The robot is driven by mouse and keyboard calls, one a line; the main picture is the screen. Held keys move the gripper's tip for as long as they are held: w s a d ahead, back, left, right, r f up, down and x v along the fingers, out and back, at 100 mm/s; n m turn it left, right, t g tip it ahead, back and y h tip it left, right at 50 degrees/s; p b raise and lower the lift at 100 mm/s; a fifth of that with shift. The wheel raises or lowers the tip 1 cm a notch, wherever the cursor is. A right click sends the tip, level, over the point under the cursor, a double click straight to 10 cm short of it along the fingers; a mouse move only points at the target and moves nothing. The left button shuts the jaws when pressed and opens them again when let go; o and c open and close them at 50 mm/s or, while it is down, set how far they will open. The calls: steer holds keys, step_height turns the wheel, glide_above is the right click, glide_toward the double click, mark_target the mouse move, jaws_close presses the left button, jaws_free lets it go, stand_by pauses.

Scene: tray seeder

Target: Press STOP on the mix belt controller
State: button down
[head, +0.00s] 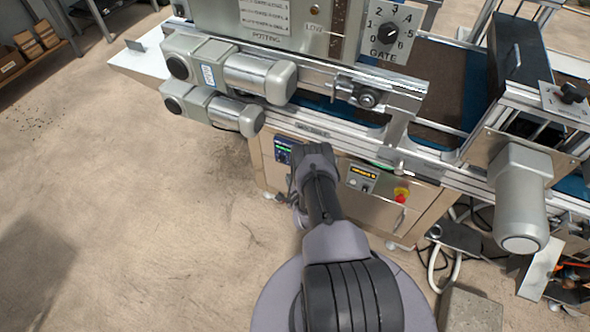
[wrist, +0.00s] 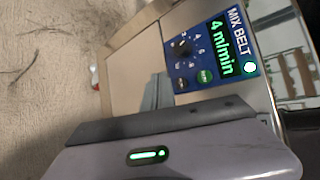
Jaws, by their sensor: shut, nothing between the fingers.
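The mix belt controller (wrist: 212,50) is a blue panel on the steel cabinet front, seen tilted in the wrist view. In the head view the controller (head: 283,150) shows partly behind my arm. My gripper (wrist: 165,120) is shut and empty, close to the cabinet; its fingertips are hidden.
A second controller (head: 362,178) with an orange display and a red emergency knob (head: 401,195) sit to the right on the cabinet. Motors (head: 230,75) overhang the left front. A large grey motor (head: 520,200) hangs at right. The floor at left is clear.

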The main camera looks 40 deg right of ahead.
steer(key=shift+w+d+b, duration=0.3)
steer(key=shift+d, duration=0.4)
steer(key=shift+w+d+b, duration=0.25)
steer(key=shift+d+b, duration=0.05)
steer(key=shift+d, duration=0.35)
stand_by(1.0)
steer(key=shift+w+d+b, duration=0.2)
steer(key=shift+d+b, duration=0.1)
steer(key=shift+d, duration=0.1)
steer(key=shift+w+d, duration=0.1)
steer(key=shift+d, duration=0.25)
stand_by(0.4)
stand_by(0.3)
steer(key=shift+s+a, duration=0.3)
steer(key=shift+a, duration=0.45)
steer(key=shift+p, duration=0.3)
steer(key=a+p, duration=0.1)
steer(key=s+a+p, duration=0.1)
steer(key=a, duration=0.1)
steer(key=s+a+p, duration=0.1)
steer(key=shift+a, duration=0.3)
